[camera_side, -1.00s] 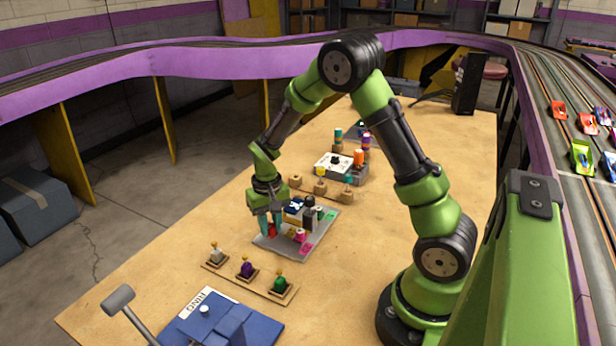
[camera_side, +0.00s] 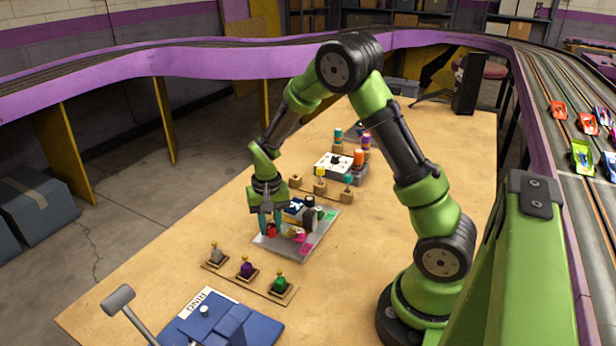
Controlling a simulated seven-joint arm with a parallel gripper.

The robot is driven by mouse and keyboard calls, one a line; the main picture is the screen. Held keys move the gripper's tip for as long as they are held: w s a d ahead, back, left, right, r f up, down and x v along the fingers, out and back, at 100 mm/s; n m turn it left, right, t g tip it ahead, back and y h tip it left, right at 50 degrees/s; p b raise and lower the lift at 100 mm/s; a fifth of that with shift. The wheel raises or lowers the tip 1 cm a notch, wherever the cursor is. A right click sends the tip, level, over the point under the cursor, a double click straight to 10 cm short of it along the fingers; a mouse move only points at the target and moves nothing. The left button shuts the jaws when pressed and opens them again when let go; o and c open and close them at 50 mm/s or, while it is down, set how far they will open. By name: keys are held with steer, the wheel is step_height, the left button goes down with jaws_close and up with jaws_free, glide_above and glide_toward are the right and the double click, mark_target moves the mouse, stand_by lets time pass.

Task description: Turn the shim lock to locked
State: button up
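A grey plate (camera_side: 318,238) lies mid-table with several small parts on it: a red part (camera_side: 271,230) at its left, a blue-and-white part (camera_side: 294,206), a black upright part (camera_side: 309,214) and pink pieces (camera_side: 305,248). Which of these is the shim lock I cannot tell at this size. My gripper (camera_side: 270,228) points down over the left side of the plate, its two fingers apart, with the tips at the red part. Whether the fingers touch or grip the red part is too small to tell.
A wooden strip with several knobs (camera_side: 246,268) lies in front of the plate. A blue block marked RING (camera_side: 250,330) and a hammer-like handle (camera_side: 118,299) are at the front. Wooden posts and a white-topped box (camera_side: 333,166) stand behind. The table's right side is clear around my base.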

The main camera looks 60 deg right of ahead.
mark_target(270, 225)
steer(key=o, duration=0.4)
steer(key=shift+c, duration=0.2)
step_height(270, 225, up, 17)
steer(key=shift+f, duration=0.1)
stand_by(0.3)
steer(key=s+a+r+n+t+y, duration=0.1)
steer(key=s+a+r+n+t, duration=0.1)
steer(key=s+a, duration=0.4)
steer(key=s+a+r+n+t+y, duration=0.1)
steer(key=s+a+r+n+t, duration=0.2)
steer(key=s, duration=0.6)
steer(key=a+r+t, duration=0.1)
steer(key=a+t, duration=0.1)
steer(key=shift+s+a, duration=0.25)
steer(key=shift+a, duration=0.15)
